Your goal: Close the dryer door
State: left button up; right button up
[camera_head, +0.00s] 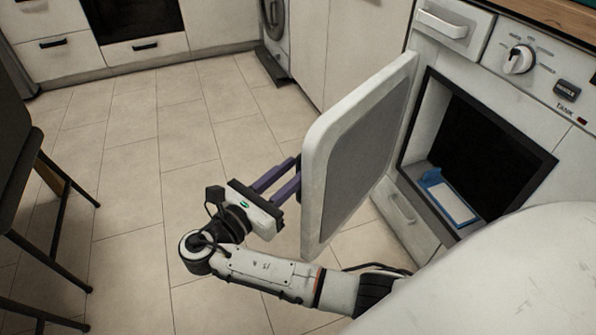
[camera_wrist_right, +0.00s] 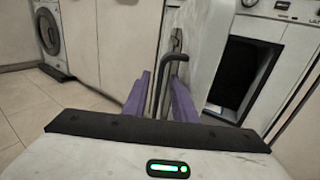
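The dryer (camera_head: 480,85) is the white machine at the right of the head view, and its dark square opening (camera_head: 480,150) is exposed. Its door (camera_head: 352,150), white with a grey inner panel, stands swung wide open to the left. My right gripper (camera_head: 288,175) is at the door's outer side, its purple fingers apart, with the tips partly hidden by the door edge. In the right wrist view, a dark bent handle (camera_wrist_right: 166,62) on the door lies between the open fingers (camera_wrist_right: 158,95); contact cannot be told. My left gripper is out of view.
A blue and white item (camera_head: 448,198) lies inside the dryer opening. A control knob (camera_head: 519,60) and a drawer (camera_head: 440,22) are above it. A dark chair (camera_head: 25,180) stands at the left. The tiled floor (camera_head: 130,190) between is clear.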

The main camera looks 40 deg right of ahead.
jog(key=shift+w+d, duration=0.1)
jog(key=shift+d, duration=0.35)
grip_shut()
dwell(1.1)
